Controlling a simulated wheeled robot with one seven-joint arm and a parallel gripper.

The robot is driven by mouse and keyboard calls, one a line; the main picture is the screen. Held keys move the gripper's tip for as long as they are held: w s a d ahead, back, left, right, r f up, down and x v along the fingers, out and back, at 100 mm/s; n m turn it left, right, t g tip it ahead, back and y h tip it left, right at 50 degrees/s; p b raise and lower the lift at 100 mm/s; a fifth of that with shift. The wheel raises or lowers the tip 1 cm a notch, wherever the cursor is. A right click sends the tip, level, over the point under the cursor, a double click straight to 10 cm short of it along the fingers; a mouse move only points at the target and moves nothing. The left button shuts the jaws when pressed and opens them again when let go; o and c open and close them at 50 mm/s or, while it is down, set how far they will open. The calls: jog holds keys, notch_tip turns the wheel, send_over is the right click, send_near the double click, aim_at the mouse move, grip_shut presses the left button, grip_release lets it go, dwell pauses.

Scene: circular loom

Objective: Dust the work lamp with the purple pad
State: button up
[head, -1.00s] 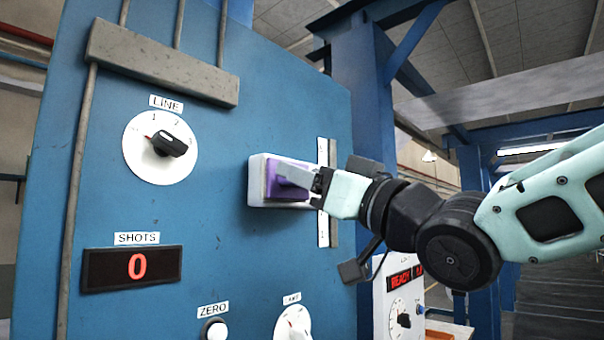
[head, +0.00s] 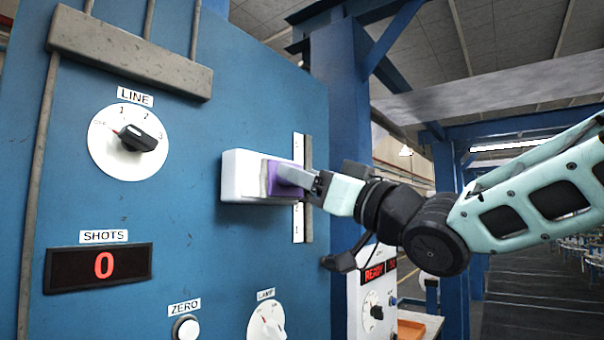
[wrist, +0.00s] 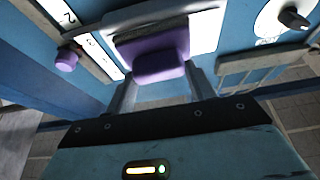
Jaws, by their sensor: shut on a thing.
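The purple pad (head: 283,178) is held in my gripper (head: 297,176), at the right part of a white box-shaped fixture on the blue panel, which looks like the work lamp (head: 241,176). In the wrist view the pad (wrist: 155,48) sits between my two fingers, with a darker layer on its far side. The white lamp face (wrist: 203,30) shows behind and around it. The pad is at or very near the lamp's front; I cannot tell if it touches. The pad hides part of the lamp.
The blue panel (head: 200,240) carries a LINE dial (head: 128,143), a SHOTS display (head: 98,267), a ZERO button (head: 186,328) and a LAMP dial (head: 267,322). A white numbered strip (head: 298,220) stands right of the lamp. A purple knob (wrist: 66,60) shows in the wrist view.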

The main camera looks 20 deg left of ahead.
jog(key=w, duration=0.1)
jog(key=w+d, duration=0.1)
jog(key=w, duration=0.1)
jog(key=w+d, duration=0.1)
jog(key=w, duration=0.1)
jog(key=shift+p, duration=0.35)
jog(key=s+a+b, duration=0.1)
jog(key=s+b, duration=0.1)
jog(key=s, duration=0.2)
jog(key=s+a+b, duration=0.2)
jog(key=s+b, duration=0.1)
jog(key=s, duration=0.1)
jog(key=s+a+b, duration=0.2)
jog(key=s+b, duration=0.1)
jog(key=s, duration=0.1)
jog(key=shift+s+a, duration=0.1)
jog(key=shift+s, duration=0.1)
dwell(1.2)
